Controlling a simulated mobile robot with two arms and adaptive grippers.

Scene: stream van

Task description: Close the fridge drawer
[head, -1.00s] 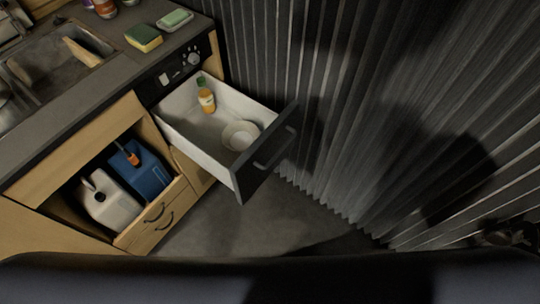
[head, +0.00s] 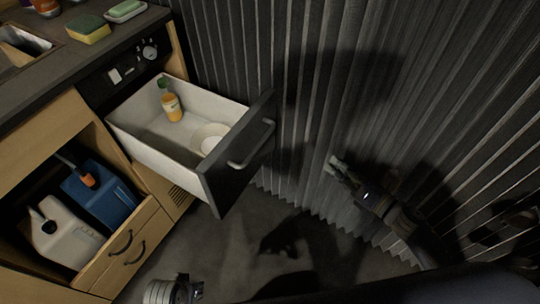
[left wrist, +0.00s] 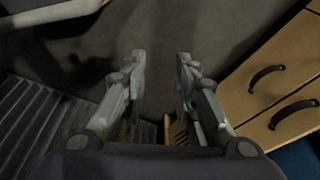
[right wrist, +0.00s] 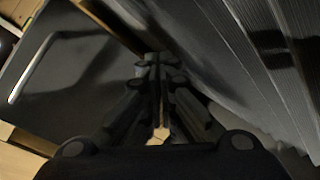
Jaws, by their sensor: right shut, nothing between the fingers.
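The fridge drawer (head: 150,152) is pulled well out of the counter in the head view. Its dark front panel (head: 226,180) carries a grey bar handle (head: 255,147). My right gripper (head: 337,168) is to the right of the panel, apart from it, and its fingers are shut and empty. In the right wrist view the shut fingers (right wrist: 155,60) point forward, with the dark panel (right wrist: 75,85) and its handle (right wrist: 35,62) at the left. My left gripper (left wrist: 161,56) is open and empty in the left wrist view, over the floor.
The drawer holds an orange bottle (head: 172,107) and a white bowl (head: 208,138). A pleated dark curtain (head: 300,90) stands close on the right.

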